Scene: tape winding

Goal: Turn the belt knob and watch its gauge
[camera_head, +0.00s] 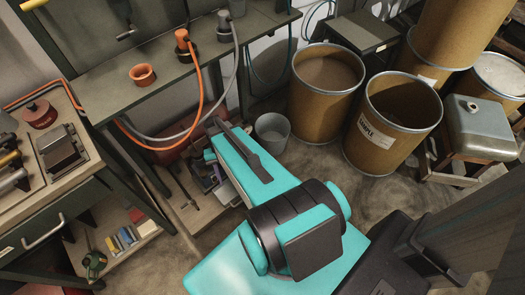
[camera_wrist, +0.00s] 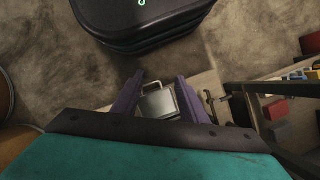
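I cannot make out a belt knob or a gauge in either view. In the wrist view my gripper (camera_wrist: 160,82) points down with its two dark purple fingers apart. The gap between the fingers is empty. A pale grey metal box with a wire handle (camera_wrist: 159,104) shows between and below the fingers, apparently lower down. In the head view my teal arm stretches from the lower middle toward the bench, and the fingers are not clearly seen there.
Open drums (camera_head: 325,80) and a grey bucket (camera_head: 272,132) stand to the right. A drawer cabinet (camera_head: 45,230) is at left. Bare floor (camera_wrist: 240,35) shows in the wrist view.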

